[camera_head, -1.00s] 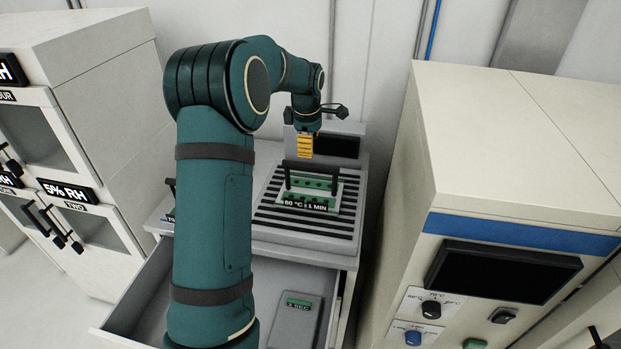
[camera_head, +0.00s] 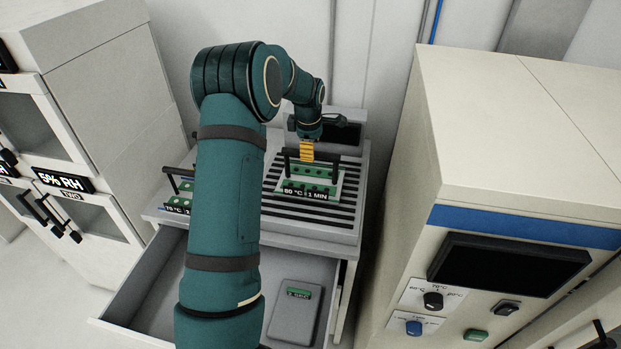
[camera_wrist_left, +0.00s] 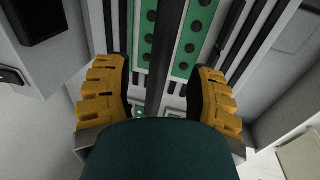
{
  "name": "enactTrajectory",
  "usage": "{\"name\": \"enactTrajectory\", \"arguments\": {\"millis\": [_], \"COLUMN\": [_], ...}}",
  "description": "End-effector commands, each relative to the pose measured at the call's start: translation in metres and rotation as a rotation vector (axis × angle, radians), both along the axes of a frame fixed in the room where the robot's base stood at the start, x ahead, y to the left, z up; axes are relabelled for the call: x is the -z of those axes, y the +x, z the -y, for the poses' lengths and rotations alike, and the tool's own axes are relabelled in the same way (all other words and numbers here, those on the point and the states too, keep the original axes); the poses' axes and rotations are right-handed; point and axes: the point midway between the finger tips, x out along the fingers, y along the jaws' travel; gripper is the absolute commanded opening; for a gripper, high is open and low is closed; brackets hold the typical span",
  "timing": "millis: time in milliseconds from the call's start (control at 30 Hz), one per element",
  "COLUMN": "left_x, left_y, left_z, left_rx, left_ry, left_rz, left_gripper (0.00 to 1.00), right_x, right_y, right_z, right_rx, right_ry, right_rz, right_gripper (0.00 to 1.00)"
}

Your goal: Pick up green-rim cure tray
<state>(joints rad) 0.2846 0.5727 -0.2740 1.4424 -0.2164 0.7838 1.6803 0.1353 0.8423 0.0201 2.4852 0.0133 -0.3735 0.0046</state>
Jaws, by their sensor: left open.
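A cure tray (camera_head: 331,193) with green boards, a dark bar handle and a "60 °C : 1 MIN" label lies on the slatted top of a grey bench unit. My left gripper (camera_head: 307,151), with yellow fingers, is just above the middle of this handle and points down. In the left wrist view the gripper (camera_wrist_left: 160,85) is open. The handle bar (camera_wrist_left: 163,60) runs between its fingers, with green boards on both sides; I see no grip on it. A second green tray (camera_head: 178,203) is partly hidden behind my left arm. My right gripper is not in view.
An open drawer (camera_head: 150,300) below the slatted top (camera_head: 345,228) holds a grey block (camera_head: 296,312) with a small green label. A cream cabinet with a dark screen (camera_head: 508,266) stands close on the right. Cabinets with a "5% RH" sign (camera_head: 63,181) stand on the left.

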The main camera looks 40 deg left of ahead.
Motion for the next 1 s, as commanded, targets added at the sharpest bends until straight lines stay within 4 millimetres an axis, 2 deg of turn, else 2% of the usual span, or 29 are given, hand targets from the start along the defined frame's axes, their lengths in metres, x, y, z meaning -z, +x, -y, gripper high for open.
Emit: {"name": "enactTrajectory", "arguments": {"millis": [333,633,700,800,1000], "left_x": [0.043,0.048,0.048,0.048,0.047], "left_y": [0.007,0.008,0.008,0.008,0.009], "left_z": [-0.004,-0.004,-0.004,-0.004,-0.004], "left_rx": [0.0,0.0,0.0,0.0,0.0], "left_ry": [0.0,0.001,0.001,0.001,0.002], "left_rz": [-0.001,0.0,0.0,0.0,0.002], "left_gripper": [0.56,0.55,0.3,0.0,0.0], "right_x": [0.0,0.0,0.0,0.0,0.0], "right_y": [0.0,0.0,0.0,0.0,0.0], "right_z": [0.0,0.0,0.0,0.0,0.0], "right_rx": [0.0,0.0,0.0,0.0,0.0], "right_ry": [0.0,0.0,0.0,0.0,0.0], "right_rz": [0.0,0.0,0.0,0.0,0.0], "right_gripper": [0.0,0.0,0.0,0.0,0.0]}}
